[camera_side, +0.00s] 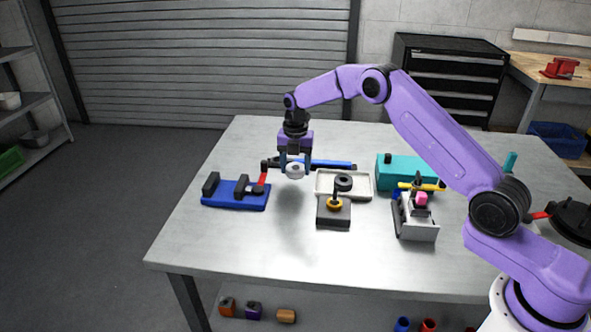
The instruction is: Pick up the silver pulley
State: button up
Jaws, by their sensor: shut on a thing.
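The silver pulley (294,171) is a small, pale round piece. It is held between the fingers of my gripper (295,166), which is shut on it. My gripper points down, and the pulley hangs above the grey table (240,240), with a soft shadow on the tabletop below it. The fingers hide the sides of the pulley.
A blue fixture (236,202) with black blocks and a red handle stands left. Right of the gripper are a white tray (327,182), a dark block with a post and yellow ring (334,215), a teal box (390,165) and a grey fixture (418,229). The front-left tabletop is clear.

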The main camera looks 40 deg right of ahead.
notch_tip(320, 180, up, 4)
jog(key=shift+f, duration=0.2)
dwell(0.4)
